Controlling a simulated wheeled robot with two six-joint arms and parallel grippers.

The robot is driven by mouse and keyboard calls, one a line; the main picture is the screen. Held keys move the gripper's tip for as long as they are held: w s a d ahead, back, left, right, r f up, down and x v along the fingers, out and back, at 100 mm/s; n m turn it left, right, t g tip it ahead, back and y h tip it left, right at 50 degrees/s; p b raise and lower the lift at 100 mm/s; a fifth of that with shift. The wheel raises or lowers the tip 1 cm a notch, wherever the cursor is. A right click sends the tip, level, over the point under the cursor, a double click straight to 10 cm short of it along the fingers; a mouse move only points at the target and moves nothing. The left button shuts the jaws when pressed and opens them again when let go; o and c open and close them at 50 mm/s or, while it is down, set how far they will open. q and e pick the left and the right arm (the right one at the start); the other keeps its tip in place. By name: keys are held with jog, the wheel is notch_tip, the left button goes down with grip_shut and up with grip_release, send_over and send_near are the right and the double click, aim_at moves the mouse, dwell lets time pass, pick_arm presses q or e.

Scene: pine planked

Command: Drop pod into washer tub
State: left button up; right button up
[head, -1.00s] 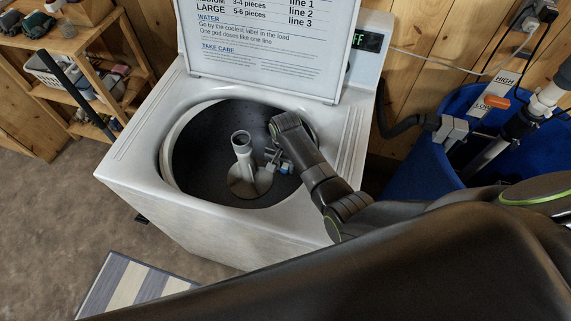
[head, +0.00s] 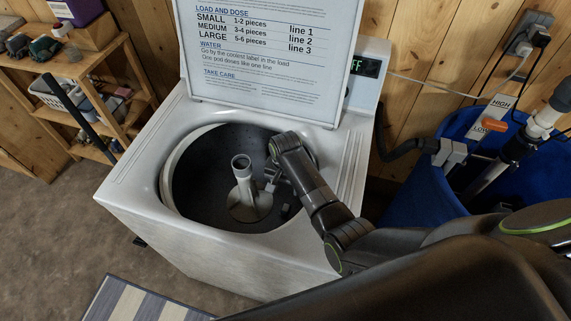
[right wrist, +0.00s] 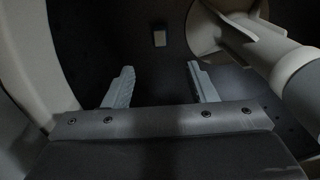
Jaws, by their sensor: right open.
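The washer tub (head: 205,178) is a dark round drum under the raised lid, with a pale agitator post (head: 243,178) in its middle. My right arm reaches down over the right part of the rim, and my right gripper (head: 280,194) is inside the tub, right of the post. In the right wrist view the two fingers of my right gripper (right wrist: 160,88) are wide apart with nothing between them. A small pale rectangular pod (right wrist: 160,38) lies on the dark tub floor beyond the fingertips, apart from them. I cannot make out the pod in the head view. My left gripper is not in view.
The raised lid (head: 270,85) carries printed dosing text. A blue bin (head: 425,190) with pipes stands right of the washer (head: 150,205). A wooden shelf (head: 95,65) with several items is at the left. A striped mat (head: 135,302) lies in front.

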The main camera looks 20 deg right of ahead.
notch_tip(320, 180, up, 16)
jog(key=p, duration=0.1)
jog(key=shift+f, duration=0.15)
jog(key=shift+s+f, duration=0.1)
jog(key=shift+s, duration=0.05)
dwell(0.6)
